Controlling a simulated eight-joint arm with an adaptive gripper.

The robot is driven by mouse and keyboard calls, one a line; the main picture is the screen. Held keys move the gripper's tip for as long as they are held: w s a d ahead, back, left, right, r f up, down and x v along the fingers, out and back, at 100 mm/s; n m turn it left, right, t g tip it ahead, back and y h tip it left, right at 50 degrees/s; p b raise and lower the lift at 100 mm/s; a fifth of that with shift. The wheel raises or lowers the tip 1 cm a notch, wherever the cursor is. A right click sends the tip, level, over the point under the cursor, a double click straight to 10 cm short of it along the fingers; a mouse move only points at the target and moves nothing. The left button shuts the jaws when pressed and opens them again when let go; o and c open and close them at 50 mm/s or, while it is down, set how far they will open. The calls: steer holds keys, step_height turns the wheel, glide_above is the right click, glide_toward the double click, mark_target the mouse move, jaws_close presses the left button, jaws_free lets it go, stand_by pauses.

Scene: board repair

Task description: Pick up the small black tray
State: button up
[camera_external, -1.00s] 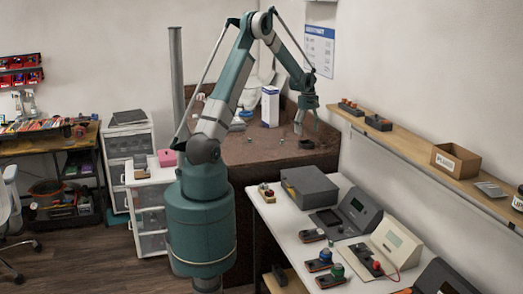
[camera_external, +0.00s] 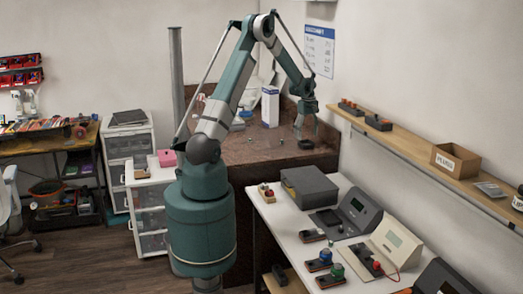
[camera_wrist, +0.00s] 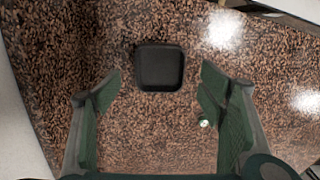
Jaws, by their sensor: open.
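The small black tray (camera_wrist: 160,67) is a dark rounded square lying flat on the speckled brown counter. In the wrist view it sits just beyond my fingertips, roughly centred between them. In the external view the tray (camera_external: 305,144) is a small dark shape below my gripper (camera_external: 307,122). My gripper (camera_wrist: 162,80) is open, with a green finger on each side and nothing held between them. The fingers appear above the counter and apart from the tray.
A small shiny round part (camera_wrist: 204,123) lies by the right finger in the wrist view. A white-and-blue box (camera_external: 270,106) stands at the back of the brown counter (camera_external: 240,157). The counter around the tray is mostly clear. A wall shelf (camera_external: 410,145) runs along the right.

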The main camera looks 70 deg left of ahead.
mark_target(306, 142)
steer(key=shift+f, duration=0.1)
steer(key=shift+f, duration=2.55)
steer(key=shift+c, duration=0.5)
steer(key=c, duration=0.9)
